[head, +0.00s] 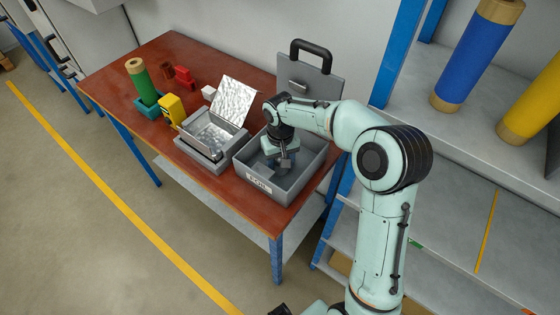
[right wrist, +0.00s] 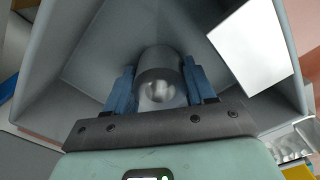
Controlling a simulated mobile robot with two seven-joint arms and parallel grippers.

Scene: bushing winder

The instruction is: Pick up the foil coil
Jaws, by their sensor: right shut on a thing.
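The foil coil (right wrist: 158,88) is a grey metallic cylinder with a shiny round end, seen in the right wrist view. My right gripper (right wrist: 162,88) has its two blue fingers on either side of the coil and is shut on it. In the head view, my right gripper (head: 285,163) reaches down into the grey open box (head: 262,184), which has a white label on its front. The coil is mostly hidden there by the gripper. I cannot tell whether the coil touches the box floor. My left gripper is not in view.
The box stands at the right end of the red-brown table (head: 165,55), its lid with a black handle (head: 312,52) raised behind. To its left are an open foil-lined box (head: 205,152), a yellow item (head: 171,108) and a green roll (head: 139,78). Shelves (head: 450,120) stand right.

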